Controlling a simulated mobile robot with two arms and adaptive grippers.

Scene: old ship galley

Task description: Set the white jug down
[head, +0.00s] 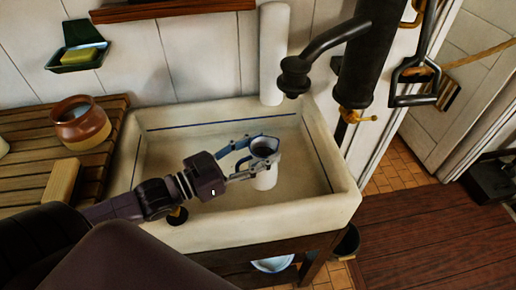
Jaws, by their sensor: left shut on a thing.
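The white jug (266,181) has a dark blue rim and a dark inside. It is upright, within the outline of the pale stone sink (335,205) in the head view. My left gripper (262,152) reaches in from the left and is shut on the jug near its top, with a finger on either side. I cannot tell whether the jug's base touches the sink floor. My right gripper is not in view.
A slatted wooden drainboard (25,130) with a brown pot (80,122) lies left of the sink. A black pump (372,50) with its spout (295,75) stands over the sink's back right. The sink floor around the jug looks clear. A bucket (347,241) stands below.

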